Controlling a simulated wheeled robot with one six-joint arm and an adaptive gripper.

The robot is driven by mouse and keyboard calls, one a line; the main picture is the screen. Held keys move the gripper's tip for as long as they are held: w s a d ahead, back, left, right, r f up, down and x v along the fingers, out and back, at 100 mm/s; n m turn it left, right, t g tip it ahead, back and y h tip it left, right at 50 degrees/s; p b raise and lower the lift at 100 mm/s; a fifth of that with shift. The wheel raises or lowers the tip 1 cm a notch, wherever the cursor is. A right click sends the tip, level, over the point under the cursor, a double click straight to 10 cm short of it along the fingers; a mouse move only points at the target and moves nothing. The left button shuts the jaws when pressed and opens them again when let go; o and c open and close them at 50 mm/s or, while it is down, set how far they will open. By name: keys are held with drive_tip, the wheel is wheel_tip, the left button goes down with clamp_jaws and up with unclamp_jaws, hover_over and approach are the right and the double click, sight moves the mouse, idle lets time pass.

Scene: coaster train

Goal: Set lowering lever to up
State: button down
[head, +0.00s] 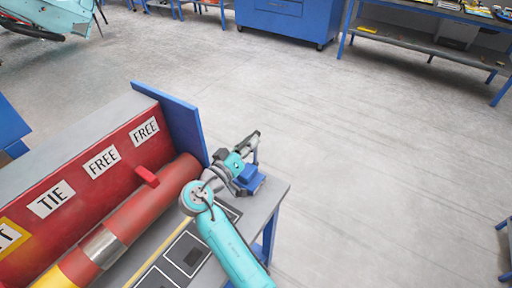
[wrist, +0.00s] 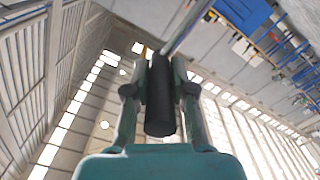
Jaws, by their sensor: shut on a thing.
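The lowering lever shows in the wrist view as a black cylindrical handle (wrist: 160,110) on a thin grey rod that runs toward the top right. My gripper (wrist: 160,85) has its two fingers closed on either side of this handle. In the head view my gripper (head: 243,150) is at the right end of the bench, above a blue block (head: 250,178). There the arm and gripper hide most of the lever, so its setting is hard to tell.
The grey bench (head: 230,215) carries a red housing (head: 110,165) with FREE and TIE labels, a red and yellow cylinder (head: 150,208) and a blue end plate (head: 180,120). Open concrete floor (head: 370,150) lies to the right. A blue cabinet (head: 285,22) and a workbench (head: 430,42) stand behind.

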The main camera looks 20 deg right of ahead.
drive_tip(key=shift+w+a+n, duration=0.7)
drive_tip(key=shift+w+n, duration=0.1)
drive_tip(key=shift+n, duration=0.1)
drive_tip(key=c, duration=1)
unclamp_jaws()
drive_tip(key=shift+o, duration=0.2)
drive_tip(key=v, duration=1.2)
